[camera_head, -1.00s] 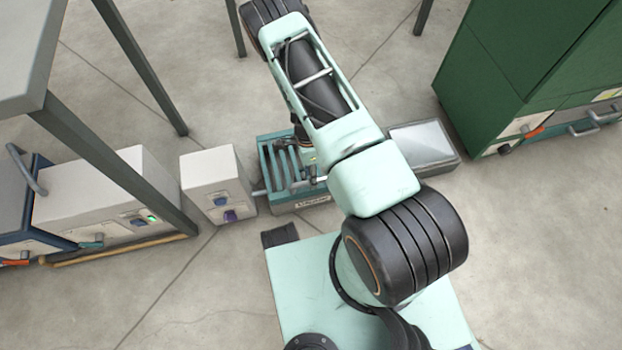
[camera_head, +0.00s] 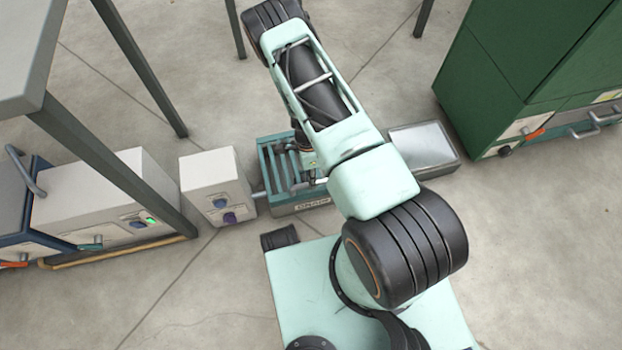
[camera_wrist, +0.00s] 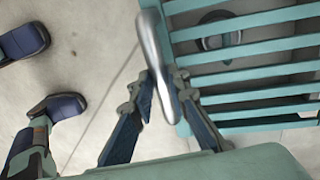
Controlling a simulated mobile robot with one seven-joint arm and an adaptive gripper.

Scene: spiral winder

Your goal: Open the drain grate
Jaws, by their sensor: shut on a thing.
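The drain grate (camera_head: 281,168) is a teal frame with parallel slats on a low floor unit with a label on its front. It also shows at the right of the wrist view (camera_wrist: 255,48), with a dark round fitting beneath its slats. My gripper (camera_wrist: 166,88) is shut on this handle, one finger on each side. In the head view my arm hides most of the gripper and part of the grate. I cannot tell whether the grate is raised.
A white box (camera_head: 208,171) with two knobs stands just left of the drain unit. A grey metal-topped box (camera_head: 425,145) is at its right, then a green cabinet (camera_head: 510,60). A table leg (camera_head: 120,165) and another white box (camera_head: 90,200) are further left.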

